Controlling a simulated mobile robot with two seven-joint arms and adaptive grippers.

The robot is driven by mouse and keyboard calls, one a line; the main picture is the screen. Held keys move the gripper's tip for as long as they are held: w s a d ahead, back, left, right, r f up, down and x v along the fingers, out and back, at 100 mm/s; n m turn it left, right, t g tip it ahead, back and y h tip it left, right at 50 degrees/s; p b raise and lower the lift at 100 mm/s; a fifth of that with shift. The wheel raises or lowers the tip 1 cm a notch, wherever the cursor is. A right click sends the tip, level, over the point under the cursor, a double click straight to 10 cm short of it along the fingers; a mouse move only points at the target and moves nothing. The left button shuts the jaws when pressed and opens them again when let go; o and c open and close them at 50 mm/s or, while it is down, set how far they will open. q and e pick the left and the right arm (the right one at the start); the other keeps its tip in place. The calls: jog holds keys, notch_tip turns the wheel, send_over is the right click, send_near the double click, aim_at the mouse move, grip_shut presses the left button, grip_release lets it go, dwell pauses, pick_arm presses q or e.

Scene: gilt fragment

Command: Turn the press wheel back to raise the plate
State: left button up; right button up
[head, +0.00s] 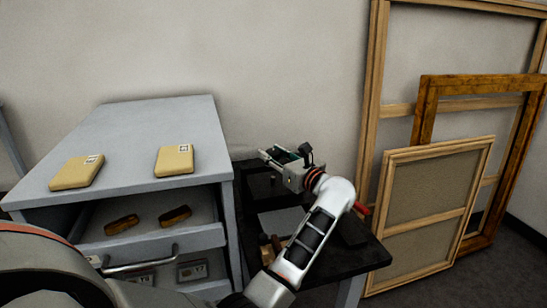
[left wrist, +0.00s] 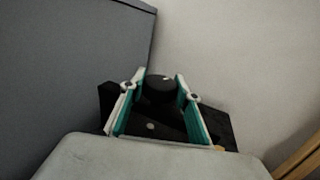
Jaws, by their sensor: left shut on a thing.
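The press (head: 262,184) is a dark block on a black table, right of the grey cabinet. My left gripper (head: 270,153) is over its top, with the fingers pointing left. In the left wrist view, its teal and white fingers stand on both sides of a round black wheel (left wrist: 160,90) with a small pale mark on top. The gripper is shut on this wheel. In the head view the wheel is mostly hidden by the gripper, and I cannot make out the plate's height. My right gripper is not in view.
The grey cabinet (head: 135,145) bears two yellow boxes (head: 78,171) (head: 174,160). Its open drawer (head: 160,243) holds two brown pieces. The black table (head: 365,256) carries a pale flat sheet (head: 283,222) and small brown items (head: 268,247). Wooden frames (head: 430,210) lean at the right.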

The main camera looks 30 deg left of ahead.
aim_at(278, 157)
pick_arm(q)
jog(key=o, duration=1.2)
jog(key=shift+c, duration=0.2)
jog(key=v, duration=0.7)
jog(key=shift+s+d, duration=0.15)
jog(key=shift+d, duration=0.1)
jog(key=shift+d, duration=0.1)
